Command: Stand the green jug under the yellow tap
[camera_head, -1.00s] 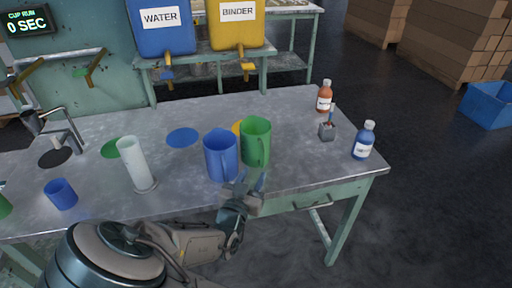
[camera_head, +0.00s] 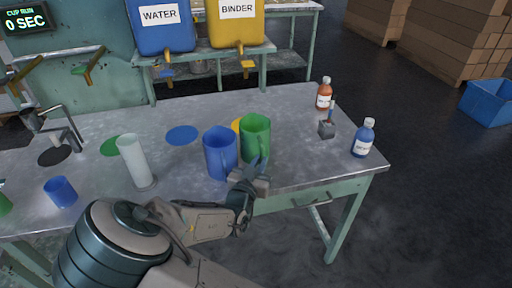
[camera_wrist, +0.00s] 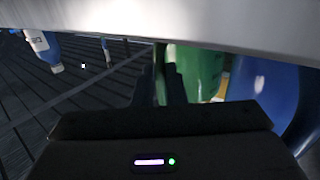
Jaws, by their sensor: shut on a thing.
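The green jug (camera_head: 255,137) stands upright on the metal table, just right of the blue jug (camera_head: 219,153). My gripper (camera_head: 259,164) is at the handle on the near side of the green jug and is shut on it. In the wrist view, my dark fingers (camera_wrist: 168,78) overlap the green jug (camera_wrist: 199,72), with the blue jug (camera_wrist: 268,95) to its right; the exact grip is hard to see.
The blue WATER tank (camera_head: 162,35) stands left of the yellow one. A clear cylinder (camera_head: 135,160) and blue cup (camera_head: 60,191) are on the left. A yellow disc lies partly hidden behind the jugs.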

